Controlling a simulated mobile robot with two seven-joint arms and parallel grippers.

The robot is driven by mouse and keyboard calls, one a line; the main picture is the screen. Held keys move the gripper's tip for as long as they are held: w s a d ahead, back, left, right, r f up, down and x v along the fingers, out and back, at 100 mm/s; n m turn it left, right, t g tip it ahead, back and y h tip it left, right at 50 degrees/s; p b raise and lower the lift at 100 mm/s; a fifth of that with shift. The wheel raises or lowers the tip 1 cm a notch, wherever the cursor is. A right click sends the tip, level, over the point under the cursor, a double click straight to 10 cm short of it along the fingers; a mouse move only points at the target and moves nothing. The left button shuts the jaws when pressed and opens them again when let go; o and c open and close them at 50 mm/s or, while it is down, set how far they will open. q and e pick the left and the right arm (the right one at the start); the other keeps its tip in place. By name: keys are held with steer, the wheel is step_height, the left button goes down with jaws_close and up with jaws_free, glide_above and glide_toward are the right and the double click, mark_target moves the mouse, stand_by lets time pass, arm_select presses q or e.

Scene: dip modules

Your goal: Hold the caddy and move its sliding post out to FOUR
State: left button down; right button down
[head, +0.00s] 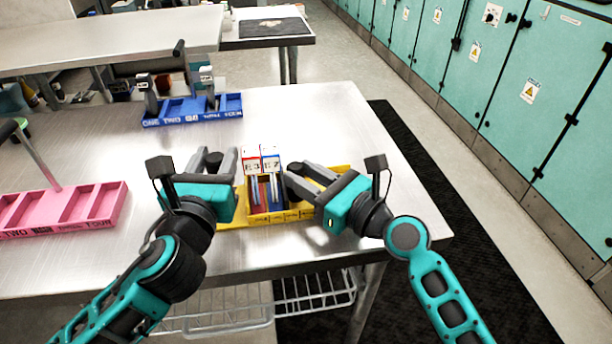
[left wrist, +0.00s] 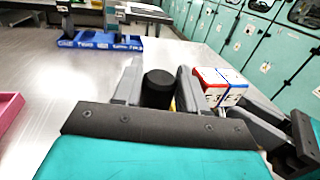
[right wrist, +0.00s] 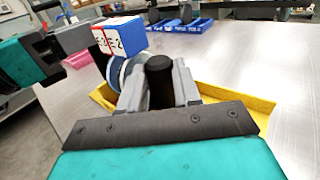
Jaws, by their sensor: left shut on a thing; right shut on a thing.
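The yellow caddy (head: 300,214) stands near the table's front edge, partly hidden by my grippers; its rim also shows in the right wrist view (right wrist: 248,102). Small labels run along its front, too small to read. A red module (head: 252,158) and a blue module (head: 270,160) stand upright side by side in it. My left gripper (head: 214,168) is shut around a black-topped post (left wrist: 158,88) left of the modules. My right gripper (head: 306,176) is shut around another black-topped post (right wrist: 159,82) right of them. I cannot tell which post slides, or at which label it stands.
A blue caddy (head: 192,117) with modules stands at the back, lettered ONE, TWO along its front. A pink caddy (head: 65,207) with a post stands at the left. The table (head: 330,115) is bare behind and right of the yellow caddy. A wire shelf (head: 315,290) hangs below.

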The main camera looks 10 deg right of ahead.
steer(key=shift+d, duration=2.6)
steer(key=c, duration=1.1)
jaws_free()
steer(key=shift+o, duration=0.2)
steer(key=shift+s, duration=0.1)
steer(key=v, duration=1.1)
steer(key=shift+s+d, duration=0.25)
steer(key=shift+d, duration=0.1)
arm_select(q)
steer(key=c, duration=0.9)
jaws_free()
steer(key=shift+c, duration=0.2)
